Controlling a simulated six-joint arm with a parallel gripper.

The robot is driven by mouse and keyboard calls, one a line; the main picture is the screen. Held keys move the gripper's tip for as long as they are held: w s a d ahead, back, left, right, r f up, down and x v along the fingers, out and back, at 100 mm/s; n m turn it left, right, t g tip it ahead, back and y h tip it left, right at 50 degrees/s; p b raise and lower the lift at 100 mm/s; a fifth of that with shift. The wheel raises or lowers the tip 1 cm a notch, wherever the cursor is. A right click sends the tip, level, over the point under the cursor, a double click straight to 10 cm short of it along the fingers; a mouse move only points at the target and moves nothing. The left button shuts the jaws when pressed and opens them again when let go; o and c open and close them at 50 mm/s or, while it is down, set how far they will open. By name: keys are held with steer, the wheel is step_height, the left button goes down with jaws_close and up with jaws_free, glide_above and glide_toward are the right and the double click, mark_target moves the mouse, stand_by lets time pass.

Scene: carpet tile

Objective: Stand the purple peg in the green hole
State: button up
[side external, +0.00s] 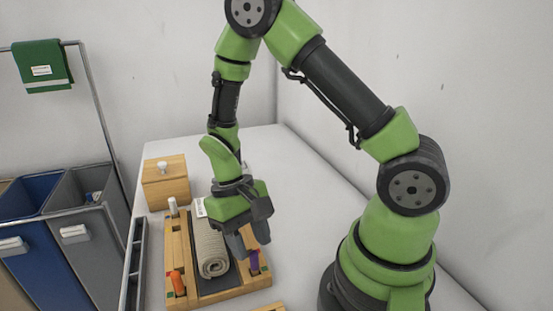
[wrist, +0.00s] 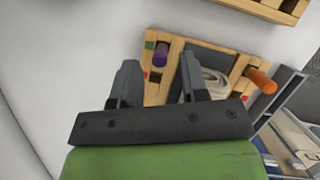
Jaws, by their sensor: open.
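The purple peg (side external: 254,262) stands at the near right part of a wooden frame (side external: 234,293). In the wrist view the purple peg (wrist: 160,54) shows between and beyond my fingers, beside a small green patch (wrist: 149,45) on the frame. A red patch (wrist: 146,75) shows lower on the same side. I cannot tell which opening is the green hole. My gripper (side external: 250,245) is open and empty, pointing down just above the purple peg. In the wrist view my gripper (wrist: 158,62) has its fingers apart; they partly hide the frame.
A rolled beige mat (side external: 211,250) lies in the frame's middle. An orange peg (side external: 178,283) and a white peg (side external: 173,206) stand along its left side. A wooden box (side external: 166,185) sits behind. Another wooden piece (side external: 268,307) lies in front.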

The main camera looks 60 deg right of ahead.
step_height(320, 180, up, 13)
steer(key=t, duration=0.5)
steer(key=s+r+t, duration=0.6)
steer(key=s+r, duration=0.1)
steer(key=r, duration=0.3)
steer(key=shift+a+n, duration=0.15)
steer(key=shift+n, duration=0.15)
steer(key=shift+r, duration=0.1)
